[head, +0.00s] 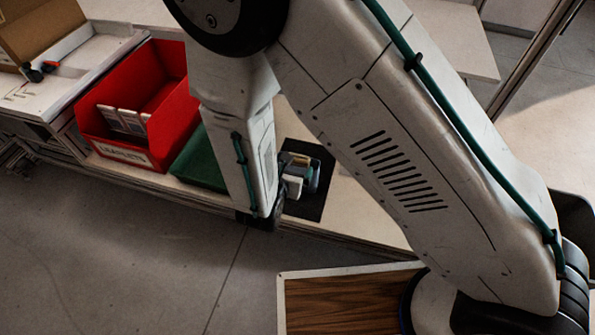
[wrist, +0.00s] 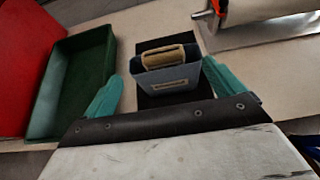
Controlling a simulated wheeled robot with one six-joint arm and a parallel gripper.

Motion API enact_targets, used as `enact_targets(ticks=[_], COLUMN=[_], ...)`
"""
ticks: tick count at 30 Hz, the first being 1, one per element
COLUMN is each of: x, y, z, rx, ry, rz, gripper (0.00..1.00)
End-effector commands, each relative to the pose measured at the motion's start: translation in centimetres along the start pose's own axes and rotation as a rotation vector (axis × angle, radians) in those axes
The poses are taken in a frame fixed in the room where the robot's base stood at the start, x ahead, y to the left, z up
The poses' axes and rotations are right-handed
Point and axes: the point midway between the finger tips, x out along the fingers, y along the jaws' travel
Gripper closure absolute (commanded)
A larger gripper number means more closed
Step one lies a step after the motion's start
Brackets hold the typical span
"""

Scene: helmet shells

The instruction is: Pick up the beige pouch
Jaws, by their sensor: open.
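A beige pouch (wrist: 165,54), with an opening or dark inset in its top, shows in the wrist view. It sits at or in a blue-grey box-like thing (wrist: 170,78); I cannot tell whether it is inside or on top. A small beige patch, likely the pouch, shows in the head view (head: 302,160), mostly hidden by my wrist. My gripper (wrist: 162,72) is open, its two teal fingers on the left and right of the blue-grey thing, with a gap on each side. The gripper also shows in the head view (head: 297,180), partly hidden.
A black mat (head: 308,208) lies under the blue-grey thing on the pale bench. Left of it are a green tray (wrist: 62,88) and a red bin (head: 170,128) with a leaflets label. A roll on a metal stand (wrist: 235,30) is at the right back.

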Motion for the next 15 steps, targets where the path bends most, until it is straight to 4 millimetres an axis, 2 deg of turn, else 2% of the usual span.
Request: enact_targets(ticks=[8, 15], x=[3.1, 6.7], y=[-0.1, -0.4], z=[-0.2, -0.4], rx=[-0.003, -0.001], ry=[0.001, 0.0], rz=[-0.001, -0.001], gripper=[0.06, 0.06])
